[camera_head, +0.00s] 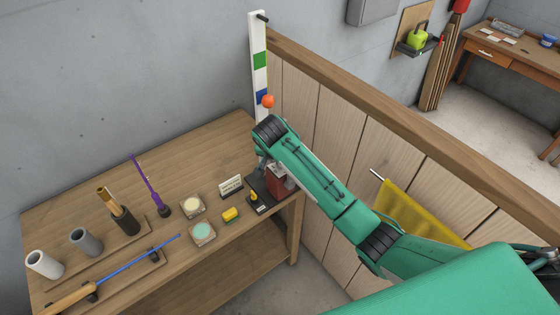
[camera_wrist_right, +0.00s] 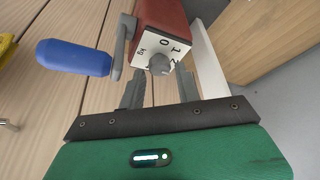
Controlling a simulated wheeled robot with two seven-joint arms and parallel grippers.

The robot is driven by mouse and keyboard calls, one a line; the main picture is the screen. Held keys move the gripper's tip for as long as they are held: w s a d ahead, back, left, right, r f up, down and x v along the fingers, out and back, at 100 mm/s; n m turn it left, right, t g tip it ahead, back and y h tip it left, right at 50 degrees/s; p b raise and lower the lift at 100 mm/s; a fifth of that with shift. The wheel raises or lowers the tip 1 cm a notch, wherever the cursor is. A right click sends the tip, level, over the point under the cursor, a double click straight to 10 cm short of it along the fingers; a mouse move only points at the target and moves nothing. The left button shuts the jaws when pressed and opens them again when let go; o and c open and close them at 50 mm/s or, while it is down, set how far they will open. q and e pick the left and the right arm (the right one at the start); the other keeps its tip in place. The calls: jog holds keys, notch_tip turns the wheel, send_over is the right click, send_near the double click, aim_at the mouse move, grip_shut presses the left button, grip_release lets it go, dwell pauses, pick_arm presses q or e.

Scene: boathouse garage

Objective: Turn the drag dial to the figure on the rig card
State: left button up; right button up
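The red drag device (camera_head: 280,181) stands at the right end of the wooden bench, partly hidden by my right arm. In the right wrist view, its white face (camera_wrist_right: 146,48) carries figures including 0 and 1, the letters kg, and a grey dial knob (camera_wrist_right: 160,65). My right gripper (camera_wrist_right: 157,74) is open, its fingers on either side of the knob; I cannot tell whether they touch it. The knob's pointer setting is unclear. The rig card (camera_head: 231,187) stands left of the device; its writing is too small to read. My left gripper is not in view.
A crank with a blue handle (camera_wrist_right: 74,58) sticks out beside the dial.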

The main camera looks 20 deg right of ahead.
jog(key=v, duration=1.2)
jog(key=shift+r+p, duration=0.35)
jog(key=shift+p, duration=0.05)
